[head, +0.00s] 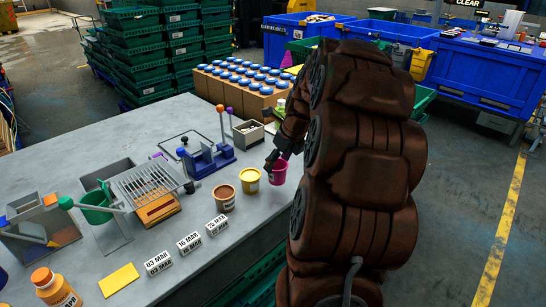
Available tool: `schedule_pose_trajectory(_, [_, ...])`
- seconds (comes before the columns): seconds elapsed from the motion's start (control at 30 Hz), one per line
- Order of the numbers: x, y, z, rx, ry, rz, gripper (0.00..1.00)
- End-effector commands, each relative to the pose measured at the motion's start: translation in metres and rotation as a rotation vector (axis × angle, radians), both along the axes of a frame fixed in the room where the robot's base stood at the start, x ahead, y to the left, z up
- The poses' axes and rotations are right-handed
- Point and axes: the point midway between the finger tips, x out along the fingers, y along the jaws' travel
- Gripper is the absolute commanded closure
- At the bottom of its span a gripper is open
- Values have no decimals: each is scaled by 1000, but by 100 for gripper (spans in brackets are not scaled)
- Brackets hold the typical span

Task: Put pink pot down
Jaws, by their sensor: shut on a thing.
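The pink pot (278,173) is near the right edge of the grey table, to the right of a yellow pot (250,181) and a brown pot (224,197). My gripper (271,163) is shut on the pink pot at its upper left rim. The pot looks upright; I cannot tell whether its base touches the table. My large brown arm stands in front on the right and hides part of the table edge and what lies behind it.
A blue press (207,160) and a wire rack (155,184) stand to the left on the table (200,262). Date blocks (189,243) lie in front of the pots. A box of blue-lidded jars (240,88) is at the back. The front table surface is partly clear.

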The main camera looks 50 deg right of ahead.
Motion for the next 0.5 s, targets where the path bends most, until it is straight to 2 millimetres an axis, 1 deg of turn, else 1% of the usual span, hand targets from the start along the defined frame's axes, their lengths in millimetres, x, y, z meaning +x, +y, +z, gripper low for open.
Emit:
schedule_pose_trajectory(0.03, [7, -4, 1, 1, 0, 1, 79])
schedule_pose_trajectory(0.3, [39, -24, -3, -1, 1, 2, 79])
schedule_pose_trajectory(0.5, [52, -33, -5, -1, 0, 2, 79])
